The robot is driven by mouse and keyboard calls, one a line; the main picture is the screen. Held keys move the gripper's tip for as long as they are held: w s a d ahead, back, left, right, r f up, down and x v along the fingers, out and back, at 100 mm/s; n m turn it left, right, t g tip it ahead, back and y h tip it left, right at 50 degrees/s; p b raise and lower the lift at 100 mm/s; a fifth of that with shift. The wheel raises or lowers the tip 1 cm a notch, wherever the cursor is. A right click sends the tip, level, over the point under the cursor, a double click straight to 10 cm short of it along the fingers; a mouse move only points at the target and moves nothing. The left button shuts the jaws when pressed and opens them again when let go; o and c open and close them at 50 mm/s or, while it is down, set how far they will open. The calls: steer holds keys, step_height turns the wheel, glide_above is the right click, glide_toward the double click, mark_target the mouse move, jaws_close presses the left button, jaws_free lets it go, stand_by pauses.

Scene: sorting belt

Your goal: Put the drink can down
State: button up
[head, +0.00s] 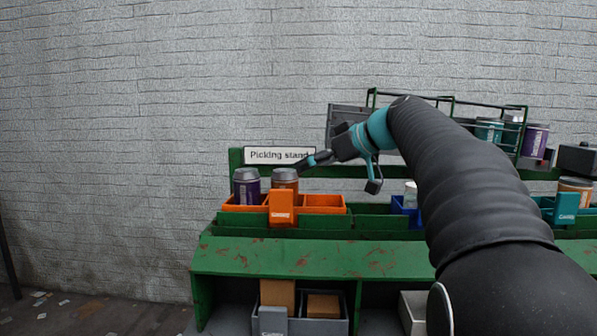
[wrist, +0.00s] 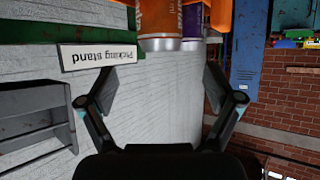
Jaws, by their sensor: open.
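An orange can (head: 285,179) and a dark purple can (head: 246,188) stand upright side by side in the left part of an orange bin (head: 325,204). I cannot tell which is the task's drink can. My gripper (head: 337,175) is open and empty, just right of the orange can. In the wrist view, my gripper (wrist: 159,80) has its fingers spread with nothing between them. The orange can (wrist: 159,20) and the purple can (wrist: 192,22) lie beyond the fingertips there, cut off by the top edge.
The green stand (head: 300,258) carries the bins, with a "Picking stand" sign (head: 279,155) behind. The orange bin's right compartment looks empty. Blue (head: 400,207) and teal (head: 566,207) bins stand further right. A wire rack (head: 440,98) is behind my arm.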

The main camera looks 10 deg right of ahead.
steer(key=shift+v, duration=1)
steer(key=s+a+f+m, duration=0.1)
steer(key=s+f, duration=0.1)
steer(key=s+a+f+m+g+h, duration=0.1)
steer(key=s+a+f, duration=0.1)
steer(key=s, duration=0.1)
steer(key=s+a+f+h, duration=0.1)
steer(key=s+a+f, duration=0.1)
steer(key=f, duration=0.1)
steer(key=shift+s+a+f+m+g, duration=0.1)
steer(key=shift+s+m+g, duration=0.3)
steer(key=s+a+f+m+g+h, duration=0.1)
steer(key=s+f+m+h, duration=0.3)
steer(key=s+f, duration=2)
steer(key=shift+a+f+m+g+h, duration=0.25)
steer(key=shift+f+m+g+h, duration=0.2)
steer(key=shift+g+h, duration=0.4)
